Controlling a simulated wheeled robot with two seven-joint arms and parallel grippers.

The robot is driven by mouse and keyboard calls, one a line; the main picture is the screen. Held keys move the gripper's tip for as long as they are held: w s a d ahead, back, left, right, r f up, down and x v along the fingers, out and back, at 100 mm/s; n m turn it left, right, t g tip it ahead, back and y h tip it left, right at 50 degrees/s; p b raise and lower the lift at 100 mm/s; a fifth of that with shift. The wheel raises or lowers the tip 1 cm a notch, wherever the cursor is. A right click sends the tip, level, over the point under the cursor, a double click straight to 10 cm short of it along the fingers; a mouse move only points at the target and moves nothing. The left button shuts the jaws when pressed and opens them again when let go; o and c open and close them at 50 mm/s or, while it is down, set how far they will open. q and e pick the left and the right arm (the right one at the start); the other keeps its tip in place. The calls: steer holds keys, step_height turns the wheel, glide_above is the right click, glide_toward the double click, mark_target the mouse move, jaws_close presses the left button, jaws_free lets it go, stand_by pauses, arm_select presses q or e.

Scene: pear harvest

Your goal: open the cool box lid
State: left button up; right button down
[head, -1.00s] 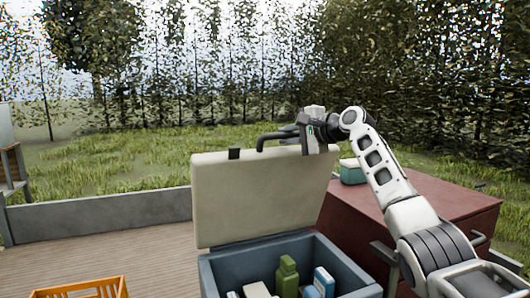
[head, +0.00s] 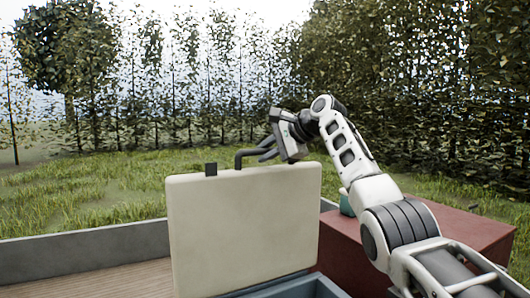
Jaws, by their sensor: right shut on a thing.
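The cool box lid (head: 243,232) is a cream panel standing raised and nearly upright at the back of the blue-grey cool box (head: 322,288). Only a corner of the box rim shows at the bottom of the head view. A dark bent handle (head: 250,156) and a small dark latch (head: 211,169) are on the lid's top edge. My right gripper (head: 268,150) is at the top edge, shut on the handle, with its arm coming in from the right. My left gripper is out of view.
A dark red chest (head: 440,228) stands to the right, with a small green and white item (head: 346,203) on it, partly behind my arm. A low grey wall (head: 80,249) borders the wooden floor (head: 110,279). Grass and trees lie beyond.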

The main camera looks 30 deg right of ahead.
steer(key=shift+d+f, duration=0.1)
steer(key=c, duration=1.4)
jaws_free()
steer(key=shift+o, duration=0.2)
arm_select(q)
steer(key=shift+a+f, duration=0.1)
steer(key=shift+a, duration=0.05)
arm_select(e)
steer(key=shift+s, duration=0.15)
steer(key=shift+s+d+b, duration=0.2)
steer(key=shift+s+b, duration=0.05)
steer(key=shift+b, duration=0.1)
arm_select(q)
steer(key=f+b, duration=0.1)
steer(key=b, duration=0.2)
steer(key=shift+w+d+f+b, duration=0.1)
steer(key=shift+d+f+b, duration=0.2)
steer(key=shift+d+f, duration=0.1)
arm_select(e)
steer(key=v, duration=1.5)
steer(key=shift+r, duration=0.4)
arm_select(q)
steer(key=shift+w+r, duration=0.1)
arm_select(e)
steer(key=shift+s+a, duration=0.1)
